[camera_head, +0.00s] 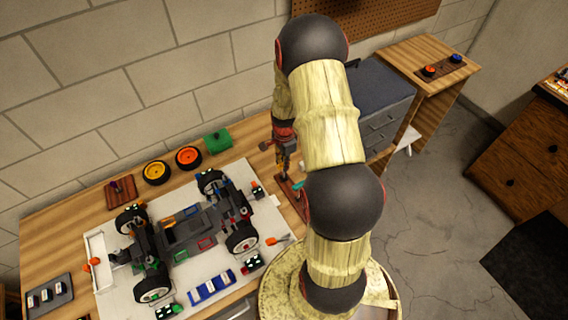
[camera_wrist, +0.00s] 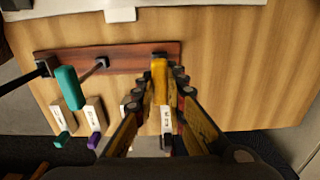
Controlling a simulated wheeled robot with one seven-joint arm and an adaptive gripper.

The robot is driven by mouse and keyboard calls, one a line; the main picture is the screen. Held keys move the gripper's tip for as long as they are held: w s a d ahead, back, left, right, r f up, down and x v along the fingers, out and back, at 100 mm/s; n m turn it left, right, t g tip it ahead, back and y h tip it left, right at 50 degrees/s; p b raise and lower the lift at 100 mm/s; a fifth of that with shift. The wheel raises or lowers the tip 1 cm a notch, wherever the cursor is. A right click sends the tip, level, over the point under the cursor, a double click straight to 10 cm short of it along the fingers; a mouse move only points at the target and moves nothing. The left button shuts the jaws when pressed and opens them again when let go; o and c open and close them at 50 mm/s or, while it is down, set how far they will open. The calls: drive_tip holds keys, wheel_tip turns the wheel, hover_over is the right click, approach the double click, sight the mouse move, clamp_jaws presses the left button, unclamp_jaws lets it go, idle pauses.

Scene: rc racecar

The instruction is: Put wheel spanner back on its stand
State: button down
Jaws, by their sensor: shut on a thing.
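In the wrist view my gripper (camera_wrist: 162,88) is shut on a yellow-handled tool (camera_wrist: 160,72), seemingly the wheel spanner. The handle stands between the fingertips, and its dark end overlaps the red-brown wooden stand (camera_wrist: 120,58). I cannot tell whether it is seated in the stand or just above it. A teal-handled tool (camera_wrist: 69,88) with a metal shaft is at the stand's left part, and a dark tool (camera_wrist: 42,68) is at its left end. In the head view my gripper (camera_head: 284,163) points down over the stand (camera_head: 293,203), partly hidden by my arm.
A racecar (camera_head: 190,235) sits on a white board left of the stand. Orange (camera_head: 188,157) and yellow (camera_head: 156,172) wheels and a green box (camera_head: 217,141) lie along the wall. A grey drawer cabinet (camera_head: 375,100) stands right.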

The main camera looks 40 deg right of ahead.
drive_tip(key=shift+f, duration=0.2)
drive_tip(key=c, duration=1.7)
unclamp_jaws()
drive_tip(key=shift+c, duration=0.2)
drive_tip(key=shift+r, duration=0.1)
wheel_tip(320, 180, up, 12)
